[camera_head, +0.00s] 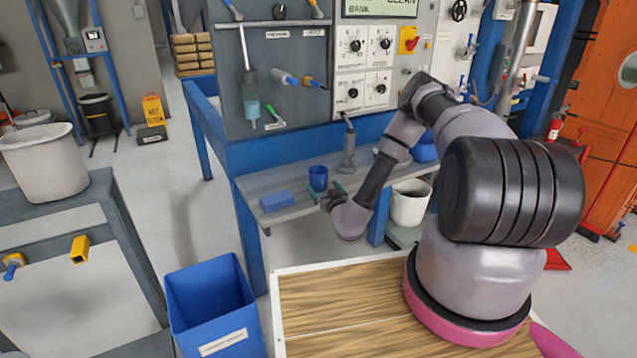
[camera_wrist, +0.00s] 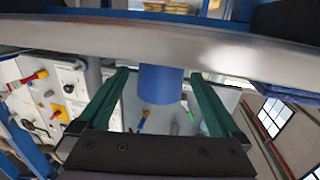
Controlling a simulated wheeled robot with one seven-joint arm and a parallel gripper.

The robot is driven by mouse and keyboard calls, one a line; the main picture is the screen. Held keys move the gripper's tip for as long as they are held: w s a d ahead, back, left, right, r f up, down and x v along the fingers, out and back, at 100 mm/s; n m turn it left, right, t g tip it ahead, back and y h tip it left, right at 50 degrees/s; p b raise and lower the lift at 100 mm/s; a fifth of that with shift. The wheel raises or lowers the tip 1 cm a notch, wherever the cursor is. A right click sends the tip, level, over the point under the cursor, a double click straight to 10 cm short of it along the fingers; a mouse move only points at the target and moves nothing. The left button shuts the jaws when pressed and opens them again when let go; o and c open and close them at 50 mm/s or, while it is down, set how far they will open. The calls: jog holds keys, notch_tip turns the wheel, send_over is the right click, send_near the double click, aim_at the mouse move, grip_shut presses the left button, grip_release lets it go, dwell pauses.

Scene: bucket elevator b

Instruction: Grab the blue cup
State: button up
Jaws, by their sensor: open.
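The blue cup (camera_head: 318,178) stands upright on the grey metal shelf (camera_head: 290,208) of the blue-framed station. My gripper (camera_head: 327,192) is open and empty, low over the shelf beside the cup, on its near right side. In the wrist view, which looks upside down, the cup (camera_wrist: 161,84) appears between the two green fingers of my gripper (camera_wrist: 158,76), with a gap on each side. I cannot tell how far the fingertips reach along the cup. The shelf (camera_wrist: 225,57) crosses the top of that view.
A blue block (camera_head: 277,201) lies on the shelf left of the cup. A grey upright fixture (camera_head: 349,148) stands behind my gripper. A panel with tools (camera_head: 272,75) rises behind.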

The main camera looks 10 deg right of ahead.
aim_at(319, 181)
jog(key=w, duration=0.5)
jog(key=shift+w+a+f, duration=0.15)
jog(key=shift+a+f, duration=0.05)
jog(key=shift+a, duration=0.2)
jog(key=c, duration=1.2)
